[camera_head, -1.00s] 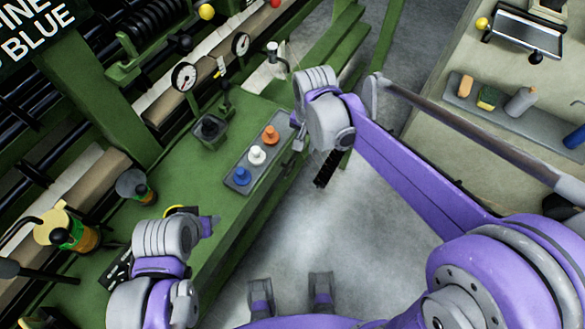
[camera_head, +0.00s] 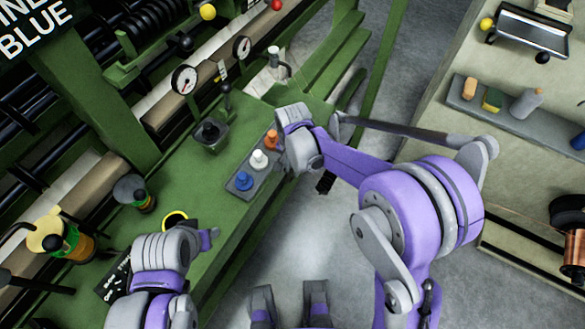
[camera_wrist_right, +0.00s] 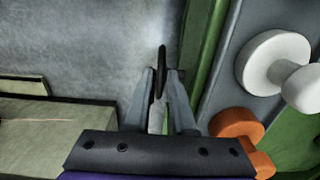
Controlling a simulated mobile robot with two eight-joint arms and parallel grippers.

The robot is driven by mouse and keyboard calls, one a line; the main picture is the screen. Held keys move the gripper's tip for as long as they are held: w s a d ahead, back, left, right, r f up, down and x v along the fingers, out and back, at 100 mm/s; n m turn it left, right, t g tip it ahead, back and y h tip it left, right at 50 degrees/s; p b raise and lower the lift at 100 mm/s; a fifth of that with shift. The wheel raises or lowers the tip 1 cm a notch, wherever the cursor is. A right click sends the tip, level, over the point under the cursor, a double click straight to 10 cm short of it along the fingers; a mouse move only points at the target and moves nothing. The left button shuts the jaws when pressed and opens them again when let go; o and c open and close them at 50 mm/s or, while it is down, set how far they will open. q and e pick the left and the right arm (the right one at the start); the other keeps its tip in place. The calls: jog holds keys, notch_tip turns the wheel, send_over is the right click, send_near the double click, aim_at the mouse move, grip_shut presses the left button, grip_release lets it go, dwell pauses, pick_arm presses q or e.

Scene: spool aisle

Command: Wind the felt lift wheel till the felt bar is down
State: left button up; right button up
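A dark ribbed wheel rim (camera_head: 326,183), seen nearly edge-on beside the bench front, is likely the felt lift wheel. My right gripper (camera_head: 312,167) is in front of it and hides most of it. In the right wrist view, a thin dark edge (camera_wrist_right: 161,72) and a pale peg (camera_wrist_right: 156,119) show between my right fingers, which stand apart on either side; firm contact is not clear. My left gripper (camera_head: 206,238) is over the bench at lower left, its fingers hardly visible. I cannot pick out the felt bar with certainty.
A grey strip (camera_head: 238,186) with blue, white and orange knobs lies on the green bench close by my right gripper. Two dial gauges (camera_head: 185,79) and a lever (camera_head: 226,93) stand behind. A side counter (camera_head: 480,140) is at right.

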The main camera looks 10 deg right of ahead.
jog(key=shift+f, duration=0.3)
grip_shut()
pick_arm(q)
jog(key=shift+f, duration=0.15)
pick_arm(e)
jog(key=shift+a, duration=0.1)
pick_arm(q)
jog(key=shift+f+b, duration=0.7)
jog(key=shift+b, duration=0.05)
pick_arm(e)
jog(key=t, duration=0.1)
jog(key=t+h, duration=0.2)
jog(key=shift+s+a+f, duration=0.1)
jog(key=shift+s+a, duration=0.15)
jog(key=shift+s, duration=0.1)
pick_arm(q)
jog(key=shift+s+f+b, duration=0.1)
jog(key=shift+f+b, duration=0.8)
jog(key=shift+f, duration=0.05)
pick_arm(e)
jog(key=shift+s+a+f+t+h, duration=0.1)
jog(key=shift+s+t+h, duration=0.05)
jog(key=shift+t+h, duration=0.45)
jog(key=shift+s+a+t+h, duration=0.1)
jog(key=shift+t+h, duration=0.4)
jog(key=shift+t, duration=0.2)
